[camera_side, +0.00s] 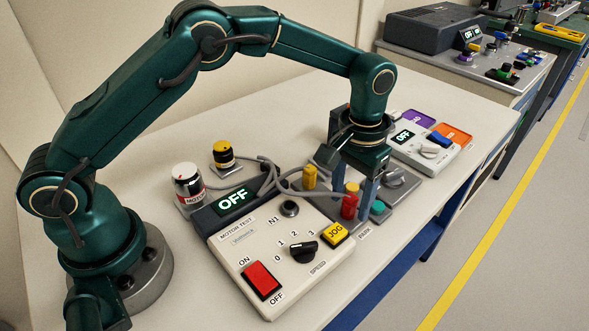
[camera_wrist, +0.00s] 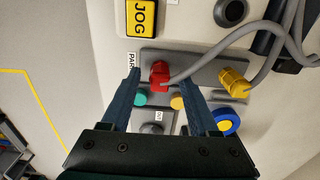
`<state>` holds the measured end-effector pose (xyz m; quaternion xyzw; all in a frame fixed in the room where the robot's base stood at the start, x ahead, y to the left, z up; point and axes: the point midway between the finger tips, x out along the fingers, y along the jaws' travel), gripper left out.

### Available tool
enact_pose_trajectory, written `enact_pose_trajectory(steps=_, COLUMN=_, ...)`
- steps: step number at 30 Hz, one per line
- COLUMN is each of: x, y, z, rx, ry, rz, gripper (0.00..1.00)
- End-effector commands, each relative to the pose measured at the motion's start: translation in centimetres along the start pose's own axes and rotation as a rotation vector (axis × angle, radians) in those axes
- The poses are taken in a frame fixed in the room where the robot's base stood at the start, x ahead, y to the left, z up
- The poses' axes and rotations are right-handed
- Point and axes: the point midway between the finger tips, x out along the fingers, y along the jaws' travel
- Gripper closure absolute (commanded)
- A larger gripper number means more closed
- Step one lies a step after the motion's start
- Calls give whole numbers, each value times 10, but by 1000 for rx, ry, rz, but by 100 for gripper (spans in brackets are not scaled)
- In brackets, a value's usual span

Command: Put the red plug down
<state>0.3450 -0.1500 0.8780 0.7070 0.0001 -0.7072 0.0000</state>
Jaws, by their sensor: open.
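The red plug (camera_side: 349,207) stands on a grey plate marked PARK (camera_wrist: 200,70) beside the motor test box. A grey cable runs from it. In the wrist view the red plug (camera_wrist: 159,73) lies between the two fingertips of my gripper (camera_wrist: 162,76), with a visible gap to the right finger; whether the left finger touches it I cannot tell. My gripper (camera_side: 352,196) is open and points down around the plug. The plug's lower end and its seating are hard to make out.
A yellow plug (camera_side: 309,177) with its cable stands close by on the plate. Teal (camera_side: 377,207) and orange (camera_wrist: 177,103) caps sit near the fingers. The motor test box (camera_side: 235,250) has a JOG button (camera_side: 335,233), and its display reads OFF.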

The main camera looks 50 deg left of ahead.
Motion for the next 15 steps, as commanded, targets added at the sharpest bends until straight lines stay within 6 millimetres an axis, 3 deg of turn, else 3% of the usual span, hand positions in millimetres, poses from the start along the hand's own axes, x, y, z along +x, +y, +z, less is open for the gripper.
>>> enact_pose_trajectory(steps=15, x=-91, y=0, z=-1, rx=0, ry=5, rz=2, gripper=39)
